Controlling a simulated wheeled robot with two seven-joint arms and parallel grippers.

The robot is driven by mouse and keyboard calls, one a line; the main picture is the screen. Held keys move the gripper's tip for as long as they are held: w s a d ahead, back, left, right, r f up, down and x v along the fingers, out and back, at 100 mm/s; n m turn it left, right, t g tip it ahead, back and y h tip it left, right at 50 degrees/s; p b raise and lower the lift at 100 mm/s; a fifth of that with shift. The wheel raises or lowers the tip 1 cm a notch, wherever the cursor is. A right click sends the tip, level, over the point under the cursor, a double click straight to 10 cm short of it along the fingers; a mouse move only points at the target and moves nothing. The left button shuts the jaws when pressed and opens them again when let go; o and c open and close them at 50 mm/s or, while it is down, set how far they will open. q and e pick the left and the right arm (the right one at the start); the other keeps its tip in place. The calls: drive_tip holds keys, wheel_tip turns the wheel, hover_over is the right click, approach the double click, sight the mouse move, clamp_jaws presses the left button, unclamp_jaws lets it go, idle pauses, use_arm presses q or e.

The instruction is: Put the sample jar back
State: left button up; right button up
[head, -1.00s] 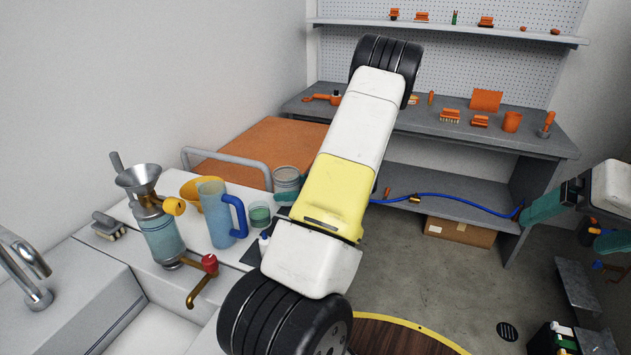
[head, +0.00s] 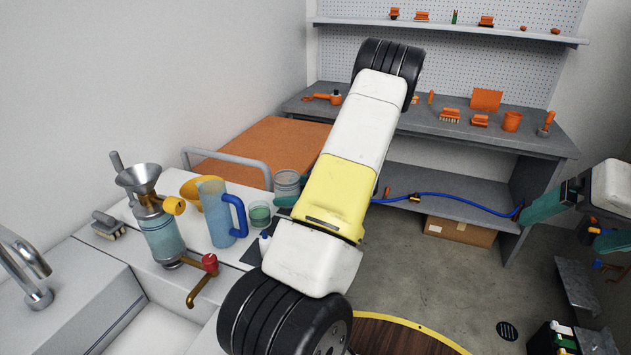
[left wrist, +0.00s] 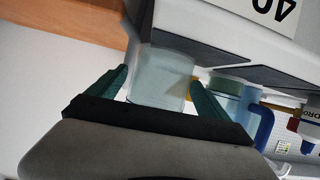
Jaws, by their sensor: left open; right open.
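A clear glass jar (head: 287,183) stands at the far side of the white counter, partly covered by my left arm. In the left wrist view, a clear jar (left wrist: 162,76) lies between the spread teal fingers of my left gripper (left wrist: 160,84). The gripper is open around it; I cannot tell whether the fingers touch it. In the head view only a teal fingertip of my left gripper (head: 285,201) shows. A smaller jar with green contents (head: 259,213) stands nearer, beside the blue-handled pitcher. My right gripper (head: 565,226) is open at the right.
A red-handled tap (head: 204,275) and sink are in front. A blue hose (head: 462,204) runs near my right gripper. A grey workbench (head: 440,128) stands behind.

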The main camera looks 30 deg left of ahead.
use_arm(q)
drive_tip(key=v, duration=1.1)
drive_tip(key=w+d+r+m+t+h, duration=0.3)
drive_tip(key=w+d+r+t+h, duration=0.25)
drive_tip(key=r, duration=0.35)
drive_tip(key=w+d+r+m+t+h, duration=0.4)
drive_tip(key=w+d+r+t, duration=0.2)
drive_tip(key=r, duration=0.2)
drive_tip(key=s+d+r+m+h, duration=0.4)
drive_tip(key=s+d+r+m, duration=0.15)
drive_tip(key=s, duration=0.25)
drive_tip(key=s+d+r+m+h, duration=0.4)
drive_tip(key=s+d, duration=0.2)
drive_tip(key=s, duration=0.1)
drive_tip(key=s+a+f+m+g+y, duration=0.1)
drive_tip(key=s+f+m+g, duration=0.1)
drive_tip(key=s, duration=0.7)
drive_tip(key=s+a+f+m+g+y, duration=0.1)
drive_tip(key=s+f+m+g, duration=0.1)
drive_tip(key=s, duration=0.7)
drive_tip(key=shift+a, duration=0.35)
drive_tip(key=shift+s, duration=0.15)
